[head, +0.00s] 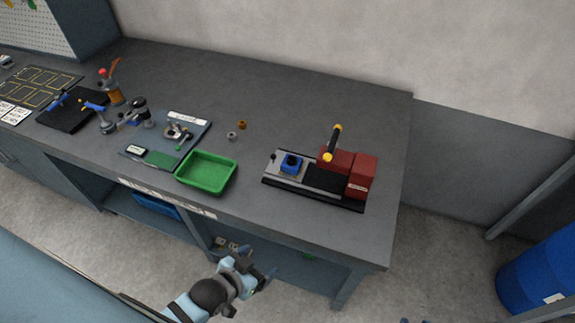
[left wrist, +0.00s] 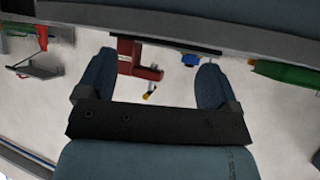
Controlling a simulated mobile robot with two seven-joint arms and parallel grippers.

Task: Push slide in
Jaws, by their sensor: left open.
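The slide is a pale metal plate (head: 266,177) carrying a blue block (head: 291,163) with a dark opening, at the left end of a black-based fixture. The fixture's red housing (head: 361,175) stands to its right, with a yellow-tipped black lever (head: 333,143) upright. The blue block sits out to the left of the housing. My left gripper (head: 252,263) is off the front of the table, below and apart from the fixture. In the left wrist view its fingers (left wrist: 155,65) are spread and empty, with the red housing (left wrist: 138,60) beyond them. My right gripper is not clearly in view.
A green tray (head: 232,176) lies left of the fixture, with small copper and grey rings (head: 242,125) behind it. A blue-grey board with tools (head: 150,154) is farther left. The table's front edge lies between my left gripper and the fixture. The table's back right is clear.

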